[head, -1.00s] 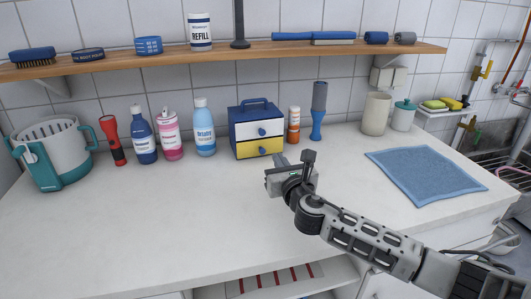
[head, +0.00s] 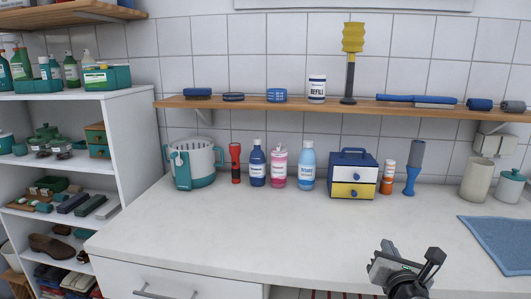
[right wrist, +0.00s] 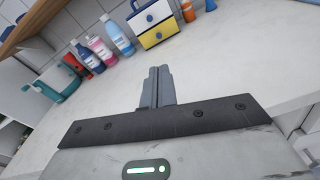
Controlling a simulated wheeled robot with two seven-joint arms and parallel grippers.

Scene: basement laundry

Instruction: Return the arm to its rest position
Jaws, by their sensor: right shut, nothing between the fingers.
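My right gripper (head: 386,248) shows at the lower right of the head view, in front of the white counter (head: 250,225). In the right wrist view its two fingers (right wrist: 157,72) are pressed together with nothing between them. The blue, white and yellow drawer box (head: 353,174) stands at the back of the counter, beyond the gripper and clear of it; it also shows in the right wrist view (right wrist: 154,22). Most of the right arm is below the head view's edge. My left gripper is in neither view.
Bottles (head: 278,167), a red flashlight (head: 235,163) and a teal-white basket (head: 190,165) line the counter's back. A blue cloth (head: 500,240) lies at right, near a beige cup (head: 476,180). A wooden shelf (head: 240,104) runs above. The counter's front middle is clear.

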